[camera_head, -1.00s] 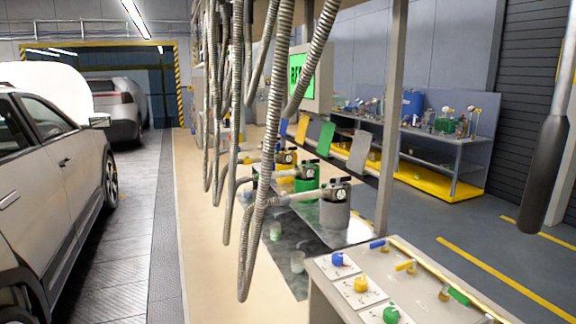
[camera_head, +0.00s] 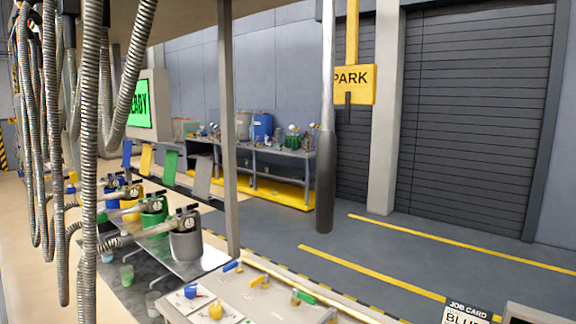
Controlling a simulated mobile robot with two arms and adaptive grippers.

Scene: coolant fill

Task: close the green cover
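A green panel (camera_head: 171,165), which looks like the green cover, stands upright and slightly tilted in a row with a blue panel (camera_head: 127,153), a yellow panel (camera_head: 147,159) and a grey panel (camera_head: 203,177). In front of the row, a green canister (camera_head: 155,216) with a gauge and nozzle stands between a yellow canister (camera_head: 130,212) and a grey canister (camera_head: 186,243). What the green panel is hinged to is hard to tell at this size. Neither of my grippers is in view.
Several ribbed hoses (camera_head: 92,150) hang at the left. A grey post (camera_head: 229,140) rises beside the canisters. A control panel (camera_head: 262,302) with coloured knobs and levers stands in the foreground. A workbench (camera_head: 275,152) is at the back. The floor at the right is open.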

